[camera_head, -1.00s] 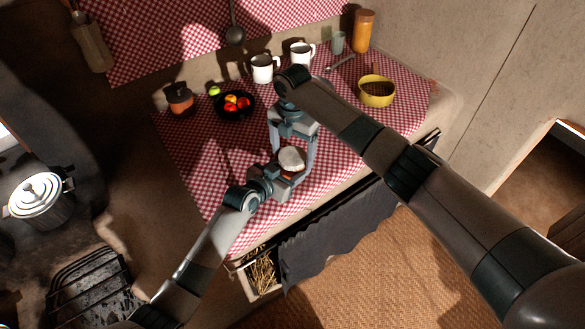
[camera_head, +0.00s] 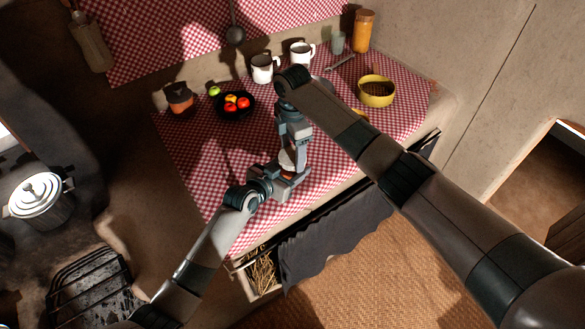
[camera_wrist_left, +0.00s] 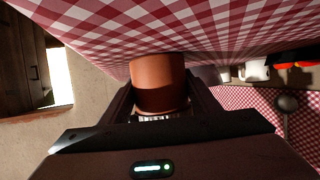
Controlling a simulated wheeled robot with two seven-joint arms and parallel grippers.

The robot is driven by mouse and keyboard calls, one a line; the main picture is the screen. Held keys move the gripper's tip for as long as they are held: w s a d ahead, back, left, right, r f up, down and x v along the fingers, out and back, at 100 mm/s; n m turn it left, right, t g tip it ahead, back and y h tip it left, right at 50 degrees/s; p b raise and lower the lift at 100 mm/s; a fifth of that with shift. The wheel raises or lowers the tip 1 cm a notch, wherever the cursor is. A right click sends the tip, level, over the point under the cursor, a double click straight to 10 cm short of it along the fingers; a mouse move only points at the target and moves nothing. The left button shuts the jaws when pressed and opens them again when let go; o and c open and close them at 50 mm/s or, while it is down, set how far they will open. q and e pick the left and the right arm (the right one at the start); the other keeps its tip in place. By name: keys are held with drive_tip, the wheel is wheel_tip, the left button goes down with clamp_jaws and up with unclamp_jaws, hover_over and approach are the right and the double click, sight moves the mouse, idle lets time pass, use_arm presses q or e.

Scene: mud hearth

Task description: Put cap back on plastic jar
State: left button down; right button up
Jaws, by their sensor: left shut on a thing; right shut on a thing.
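The jar (camera_wrist_left: 158,82) is orange-brown and sits between the fingers of my left gripper (camera_head: 288,175) in the left wrist view, which shows the tablecloth at the top. My left gripper is shut on it near the table's front edge. The white cap (camera_head: 286,160) is at the jar's top; a pale ribbed rim shows at the jar's end in the left wrist view (camera_wrist_left: 156,117). My right gripper (camera_head: 295,160) points down from above and is shut on the cap. Its near finger hides part of the cap. I cannot tell how tightly the cap sits.
A black bowl of fruit (camera_head: 247,111), a brown pot (camera_head: 179,98), white mugs (camera_head: 262,68), a yellow bowl (camera_head: 377,92) and a tall orange jar (camera_head: 363,31) stand farther back on the checked cloth (camera_head: 190,140). The cloth left of my grippers is clear.

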drive_tip(key=m, duration=0.5)
drive_tip(key=shift+a, duration=0.1)
drive_tip(key=m, duration=1.4)
drive_tip(key=shift+m, duration=0.3)
drive_tip(key=o, duration=1)
drive_tip(key=shift+o, duration=0.8)
